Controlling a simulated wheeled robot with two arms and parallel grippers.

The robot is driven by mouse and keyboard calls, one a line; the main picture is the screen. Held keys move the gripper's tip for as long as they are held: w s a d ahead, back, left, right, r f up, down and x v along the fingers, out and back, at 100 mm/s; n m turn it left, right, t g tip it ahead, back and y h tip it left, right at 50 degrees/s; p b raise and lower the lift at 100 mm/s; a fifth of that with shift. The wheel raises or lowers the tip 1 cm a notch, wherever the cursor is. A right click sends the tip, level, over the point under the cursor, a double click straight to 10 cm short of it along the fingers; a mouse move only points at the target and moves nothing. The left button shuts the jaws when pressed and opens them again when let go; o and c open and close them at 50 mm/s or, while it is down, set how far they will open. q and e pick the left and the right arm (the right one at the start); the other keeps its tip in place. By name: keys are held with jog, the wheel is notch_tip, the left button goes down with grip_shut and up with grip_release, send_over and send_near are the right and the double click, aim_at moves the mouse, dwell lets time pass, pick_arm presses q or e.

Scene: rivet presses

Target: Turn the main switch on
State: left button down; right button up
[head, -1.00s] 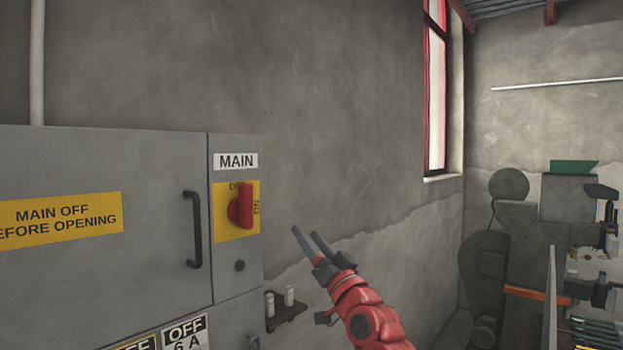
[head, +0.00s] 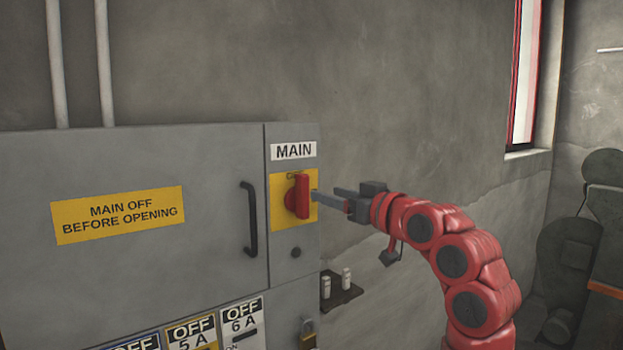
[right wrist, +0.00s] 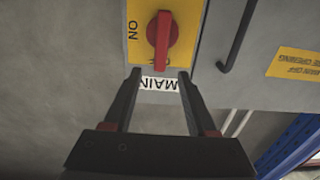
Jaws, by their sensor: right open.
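The main switch is a red rotary handle (head: 302,196) on a yellow plate (head: 279,222), below the MAIN label (head: 294,151) on the grey cabinet. The handle stands upright, in line with the partly hidden lettering at the plate's top, not with the ON mark at the side. My right gripper (head: 325,191) is open and empty, just right of the handle. In the right wrist view, the handle (right wrist: 162,40) shows beyond the open fingertips (right wrist: 159,74), its end lined up between them. I cannot tell whether they touch. My left gripper is out of view.
A black door handle (head: 249,220) stands out left of the switch. Lower down are breaker labels (head: 241,322), a padlock (head: 308,335) and a small wall shelf (head: 343,292).

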aim_at(306, 187)
jog(key=p+x, duration=0.2)
jog(key=x, duration=0.5)
jog(key=shift+s+r+p, duration=0.1)
jog(key=shift+r+p, duration=0.05)
jog(key=shift+p, duration=0.15)
jog(key=shift+w+a, duration=0.2)
jog(key=shift+w, duration=0.05)
grip_shut()
